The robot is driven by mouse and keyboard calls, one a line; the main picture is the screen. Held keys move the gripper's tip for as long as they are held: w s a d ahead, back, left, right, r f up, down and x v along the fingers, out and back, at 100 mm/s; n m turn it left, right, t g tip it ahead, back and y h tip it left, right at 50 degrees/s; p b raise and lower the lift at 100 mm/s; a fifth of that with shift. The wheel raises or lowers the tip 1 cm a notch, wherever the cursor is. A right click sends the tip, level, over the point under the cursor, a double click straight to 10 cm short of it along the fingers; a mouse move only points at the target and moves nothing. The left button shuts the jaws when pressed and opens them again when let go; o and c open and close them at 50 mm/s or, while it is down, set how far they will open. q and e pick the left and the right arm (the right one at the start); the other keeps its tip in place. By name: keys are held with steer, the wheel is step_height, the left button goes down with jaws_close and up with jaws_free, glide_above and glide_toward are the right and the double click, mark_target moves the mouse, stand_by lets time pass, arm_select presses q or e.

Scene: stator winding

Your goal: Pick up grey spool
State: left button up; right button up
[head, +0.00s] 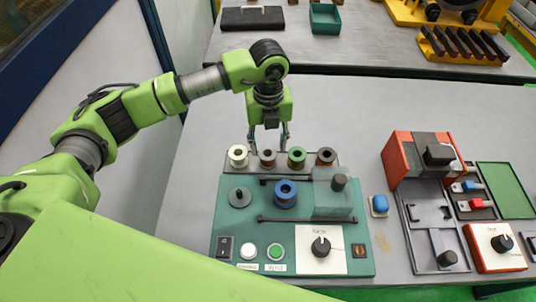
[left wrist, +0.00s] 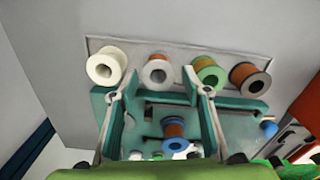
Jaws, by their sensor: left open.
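The grey spool (head: 267,159), with copper-coloured winding, stands in a row on a grey strip behind the teal winding machine. It also shows in the left wrist view (left wrist: 157,72), between the spread fingers near their tips. My left gripper (head: 268,140) points down just above and behind the grey spool. It is open and empty, with its fingers apart, and it also shows in the left wrist view (left wrist: 156,82). I cannot tell whether a finger touches the spool. My right gripper is not in view.
A white spool (head: 237,156) stands left of the grey one; a green spool (head: 296,157) and a dark-flanged spool (head: 326,157) stand right. A blue spool (head: 286,194) sits on the teal machine (head: 225,215). An orange device (head: 400,160) stands right. The table behind the row is clear.

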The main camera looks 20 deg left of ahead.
mark_target(268, 154)
arm_select(q)
steer(key=f, duration=0.1)
steer(key=f+p, duration=0.1)
steer(key=f, duration=0.1)
steer(key=shift+s+f, duration=0.3)
steer(key=shift+f, duration=0.35)
steer(key=c, duration=0.9)
steer(key=shift+w+r, duration=0.1)
